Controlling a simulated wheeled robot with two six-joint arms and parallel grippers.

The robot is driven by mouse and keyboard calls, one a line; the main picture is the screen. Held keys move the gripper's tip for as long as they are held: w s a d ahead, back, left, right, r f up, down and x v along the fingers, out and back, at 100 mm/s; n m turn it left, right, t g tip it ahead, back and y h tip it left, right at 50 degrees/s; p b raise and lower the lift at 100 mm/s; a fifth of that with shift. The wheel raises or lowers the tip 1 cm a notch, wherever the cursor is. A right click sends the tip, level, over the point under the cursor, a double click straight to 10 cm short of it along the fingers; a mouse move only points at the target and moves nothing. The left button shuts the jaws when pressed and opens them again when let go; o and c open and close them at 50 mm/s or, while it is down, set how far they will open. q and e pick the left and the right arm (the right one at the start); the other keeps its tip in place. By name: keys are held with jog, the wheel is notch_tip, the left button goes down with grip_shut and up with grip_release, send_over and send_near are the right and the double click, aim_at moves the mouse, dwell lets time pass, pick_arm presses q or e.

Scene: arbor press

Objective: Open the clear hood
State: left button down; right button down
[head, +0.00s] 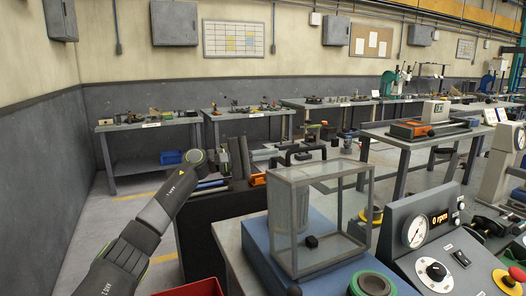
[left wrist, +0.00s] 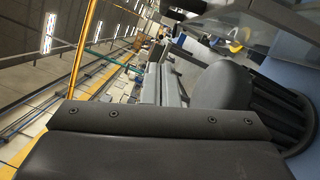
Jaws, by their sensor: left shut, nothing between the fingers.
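The clear hood (head: 335,205) is a see-through box with grey edges on a blue base (head: 258,250), and it looks lowered. A grey cylinder (head: 290,208) stands inside it. A black arched handle (head: 305,150) shows at its top back edge, and a black knob (head: 311,241) shows low on its front. My left gripper (head: 240,158) is shut and empty, to the left of the hood and apart from it. In the left wrist view, the dark gripper body (left wrist: 155,120) fills the bottom. My right gripper is not in view.
A control panel (head: 430,235) with a gauge and dials stands right of the hood. A green ring (head: 372,284) lies in front. A red bin (head: 190,289) is at the bottom left. Workbenches (head: 150,124) with tools line the back wall.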

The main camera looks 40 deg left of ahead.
aim_at(297, 151)
pick_arm(q)
jog(key=p+x, duration=0.2)
jog(key=x, duration=0.3)
jog(key=shift+w+d+r, duration=0.1)
jog(key=shift+w+r, duration=0.05)
jog(key=shift+w, duration=0.3)
jog(key=shift+s+d+r+p, duration=0.15)
jog(key=shift+s+d+p, duration=0.05)
jog(key=shift+d+p, duration=0.4)
jog(key=shift+s+d+r+p, duration=0.2)
jog(key=shift+s+d+p, duration=0.05)
jog(key=shift+d+p, duration=0.35)
jog(key=shift+s+d+r+p, duration=0.15)
jog(key=shift+s+d+p, duration=0.15)
jog(key=shift+s+d, duration=0.1)
jog(key=shift+d, duration=0.15)
